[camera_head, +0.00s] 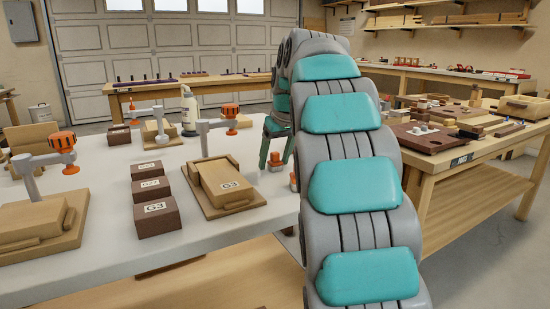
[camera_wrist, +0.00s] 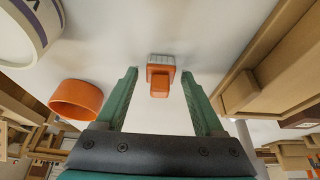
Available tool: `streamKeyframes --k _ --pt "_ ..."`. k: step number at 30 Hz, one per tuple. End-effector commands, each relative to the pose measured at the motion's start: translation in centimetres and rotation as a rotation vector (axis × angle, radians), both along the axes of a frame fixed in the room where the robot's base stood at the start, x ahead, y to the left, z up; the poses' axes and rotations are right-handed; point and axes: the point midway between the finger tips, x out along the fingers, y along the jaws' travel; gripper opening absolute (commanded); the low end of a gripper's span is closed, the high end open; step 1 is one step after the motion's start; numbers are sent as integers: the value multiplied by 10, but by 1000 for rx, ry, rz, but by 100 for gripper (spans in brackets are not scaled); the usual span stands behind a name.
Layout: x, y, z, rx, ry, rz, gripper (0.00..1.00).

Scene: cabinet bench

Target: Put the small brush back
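In the wrist view, a small block with an orange handle part and a pale grey ridged end (camera_wrist: 159,74), which looks like the small brush, lies on the white bench top. It shows between the two green fingers of my gripper (camera_wrist: 159,82), with a gap on both sides. My gripper is open and nothing is held. In the head view my gripper (camera_head: 277,148) points down over the right part of the white bench. A small orange piece (camera_head: 275,160) shows between the fingers, and another (camera_head: 293,182) is nearer, partly hidden by my arm. I cannot tell which is the brush.
A white bottle (camera_head: 189,110) stands behind. The wrist view shows an orange ring-shaped thing (camera_wrist: 76,100) and a white round container (camera_wrist: 22,30).

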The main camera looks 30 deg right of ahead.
Motion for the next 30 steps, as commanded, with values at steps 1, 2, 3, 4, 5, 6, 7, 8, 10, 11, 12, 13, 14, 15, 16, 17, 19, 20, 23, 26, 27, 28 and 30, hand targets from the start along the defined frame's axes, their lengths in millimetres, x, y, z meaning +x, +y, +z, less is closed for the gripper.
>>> streamKeyframes --k 1,2,3,4,5,6,7,8,10,11,12,13,14,15,16,17,19,20,23,26,27,28,30 --pt "0 0 0 0 0 0 70" --pt "0 0 0 0 0 0 70" --pt "0 0 0 0 0 0 70" --pt "0 0 0 0 0 0 70" --pt "0 0 0 0 0 0 70" --pt "0 0 0 0 0 0 70" --pt "0 0 1 0 0 0 70" --pt "0 0 3 -1 0 0 70" --pt "-1 0 6 -1 -2 1 70" --pt "-2 0 9 0 -2 1 70" --pt "-3 0 13 -1 -3 2 70" --pt "-5 0 17 -2 -3 1 70" --pt "-6 0 21 -2 -4 1 70" --pt "-9 -1 27 -2 -5 0 70" --pt "-10 -1 32 -1 -5 1 70" --pt "-12 -1 36 -1 -4 1 70" --pt "-17 -1 48 -2 -6 0 70" --pt "-19 -1 52 -2 -7 0 70" --pt "-24 -1 64 -2 -3 1 70" --pt "-28 -1 76 -1 -3 1 70" --pt "-31 -1 81 1 -1 1 70" --pt "-32 -1 84 1 -1 1 70" --pt "-35 -2 92 0 -4 0 70"
